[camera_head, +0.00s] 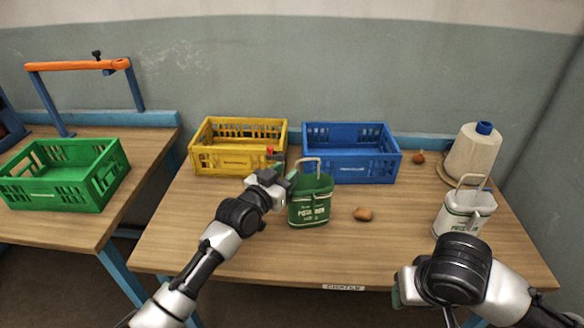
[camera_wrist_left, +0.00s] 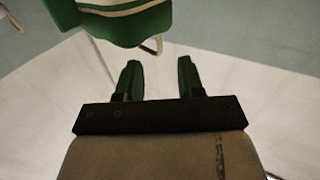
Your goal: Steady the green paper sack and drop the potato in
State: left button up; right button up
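The green paper sack (camera_head: 310,204) with a pale looped handle stands upright at the middle of the table. My left gripper (camera_head: 284,177) is at the sack's upper left side; whether it touches cannot be told. In the left wrist view the fingers (camera_wrist_left: 159,80) are apart with nothing between them, and the green sack (camera_wrist_left: 120,22) is beyond their tips.
A yellow crate (camera_head: 222,161) and a blue crate (camera_head: 350,173) stand behind the sack. A white sack (camera_head: 462,214), a thread cone (camera_head: 472,155) and a small brown onion-like item (camera_head: 419,157) are at right. A green crate (camera_head: 62,189) is on the left table. The table front is clear.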

pick_arm(q)
jog(key=shift+x, duration=1.8)
grip_shut()
grip_release()
jog(key=shift+s+a, duration=0.1)
